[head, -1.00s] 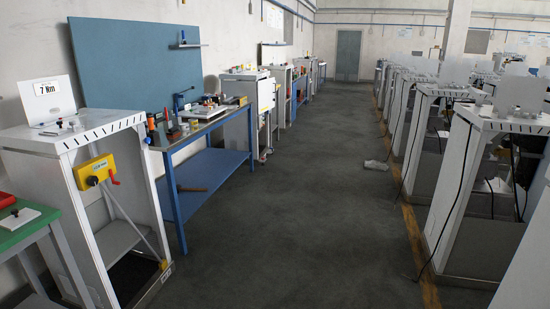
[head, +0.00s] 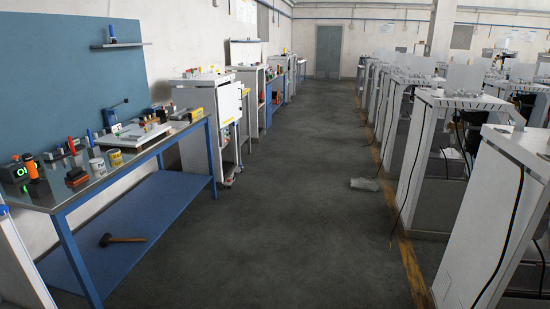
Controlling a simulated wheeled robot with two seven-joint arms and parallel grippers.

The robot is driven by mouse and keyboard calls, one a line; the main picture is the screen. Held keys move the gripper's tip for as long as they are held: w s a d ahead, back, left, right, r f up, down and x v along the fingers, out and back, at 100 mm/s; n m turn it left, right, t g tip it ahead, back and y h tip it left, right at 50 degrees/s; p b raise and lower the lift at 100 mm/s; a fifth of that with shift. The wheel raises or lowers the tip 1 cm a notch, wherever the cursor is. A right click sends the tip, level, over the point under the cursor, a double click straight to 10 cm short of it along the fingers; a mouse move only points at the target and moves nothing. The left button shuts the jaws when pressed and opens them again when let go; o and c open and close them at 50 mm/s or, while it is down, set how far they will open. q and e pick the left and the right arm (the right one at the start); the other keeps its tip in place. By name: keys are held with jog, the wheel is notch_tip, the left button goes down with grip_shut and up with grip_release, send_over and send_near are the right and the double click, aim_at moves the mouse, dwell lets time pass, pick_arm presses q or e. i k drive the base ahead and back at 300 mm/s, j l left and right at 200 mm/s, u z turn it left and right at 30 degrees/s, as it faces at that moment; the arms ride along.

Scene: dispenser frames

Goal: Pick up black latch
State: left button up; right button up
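I cannot make out a black latch for certain in the head view. Small dark parts lie among the items on the blue-framed workbench (head: 118,166) at the left, too small to tell apart. Several white dispenser frames stand in a row at the right, the nearest white frame (head: 490,220) at the right edge. Neither of my grippers shows in the head view.
A crumpled pale item (head: 365,184) lies on the floor near the right row. A hammer (head: 120,239) lies on the bench's lower shelf. Cables hang from the right frames.

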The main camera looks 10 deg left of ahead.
aim_at(162, 113)
jog(key=i+u, duration=0.1)
jog(key=i, duration=0.45)
jog(key=i+l+u, duration=0.1)
jog(key=i, duration=0.45)
jog(key=i+l+u, duration=0.1)
jog(key=i, duration=0.45)
jog(key=i+l, duration=0.15)
jog(key=i, duration=0.45)
jog(key=i+j+u, duration=0.35)
jog(key=i, duration=0.65)
jog(key=i+l+u, duration=0.1)
jog(key=i+u, duration=0.3)
jog(key=i, duration=0.6)
jog(key=i+z, duration=0.35)
jog(key=i, duration=0.85)
jog(key=i+u, duration=0.2)
jog(key=u, duration=0.15)
jog(key=i+l+u, duration=0.1)
jog(key=u, duration=0.25)
jog(key=i+l+u, duration=0.15)
jog(key=i+u, duration=0.2)
jog(key=k, duration=0.05)
